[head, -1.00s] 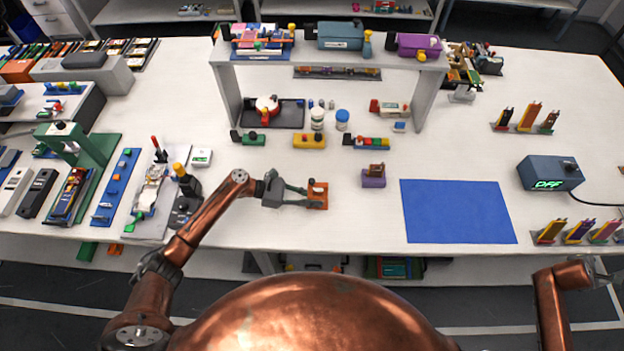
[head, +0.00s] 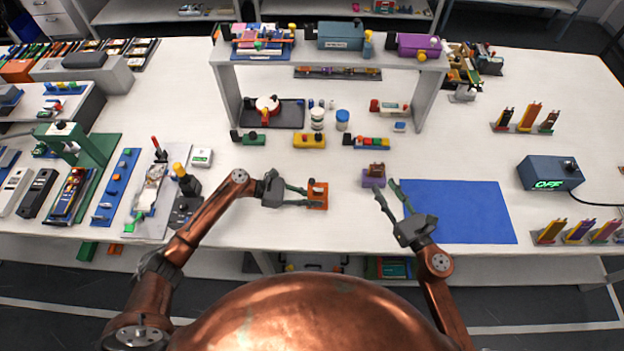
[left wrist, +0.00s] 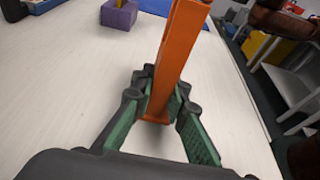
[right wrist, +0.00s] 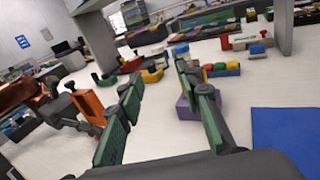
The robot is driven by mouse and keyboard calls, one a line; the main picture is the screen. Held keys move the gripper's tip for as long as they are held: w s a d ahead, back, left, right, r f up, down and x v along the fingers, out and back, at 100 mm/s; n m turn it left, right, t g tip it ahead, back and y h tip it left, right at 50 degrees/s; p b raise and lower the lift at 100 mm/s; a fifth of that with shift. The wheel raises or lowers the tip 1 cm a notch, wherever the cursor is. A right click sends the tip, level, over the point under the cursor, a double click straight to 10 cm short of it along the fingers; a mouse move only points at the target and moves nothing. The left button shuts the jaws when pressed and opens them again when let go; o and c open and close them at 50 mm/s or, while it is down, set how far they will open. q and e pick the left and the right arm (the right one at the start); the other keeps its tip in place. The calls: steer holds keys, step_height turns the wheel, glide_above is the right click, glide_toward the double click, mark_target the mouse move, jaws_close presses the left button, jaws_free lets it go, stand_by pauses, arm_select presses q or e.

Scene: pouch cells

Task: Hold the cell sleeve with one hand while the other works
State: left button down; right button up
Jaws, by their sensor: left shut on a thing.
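An orange upright block (head: 318,188), which looks like the cell sleeve, stands at the front middle of the table. My left gripper (head: 306,197) is shut on it from the left; in the left wrist view the orange block (left wrist: 178,55) rises between the green-padded fingers. A small purple block (head: 372,182) with a brown piece (head: 377,169) on top stands to its right. My right gripper (head: 386,188) is open and empty, its fingertips just in front of the purple block. In the right wrist view, a finger partly hides the purple block (right wrist: 185,109).
A blue mat (head: 460,212) lies right of the purple block, close to my right gripper. A dark box (head: 550,173) with a lit green display stands farther right. A grey shelf frame (head: 432,95) spans the back, with yellow (head: 309,141) and multicoloured blocks before it.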

mark_target(314, 182)
steer(key=s+a+n+g+y, duration=0.2)
steer(key=s+a+y, duration=0.1)
steer(key=a, duration=0.4)
steer(key=s+a+n+g+y, duration=0.1)
steer(key=s+a+n+y, duration=0.15)
steer(key=a, duration=0.55)
steer(key=shift+h, duration=0.25)
steer(key=x, duration=1)
steer(key=shift+w+a+r, duration=0.1)
steer(key=shift+r, duration=0.2)
steer(key=shift+w+a, duration=0.35)
steer(key=shift+c, duration=0.6)
jaws_close()
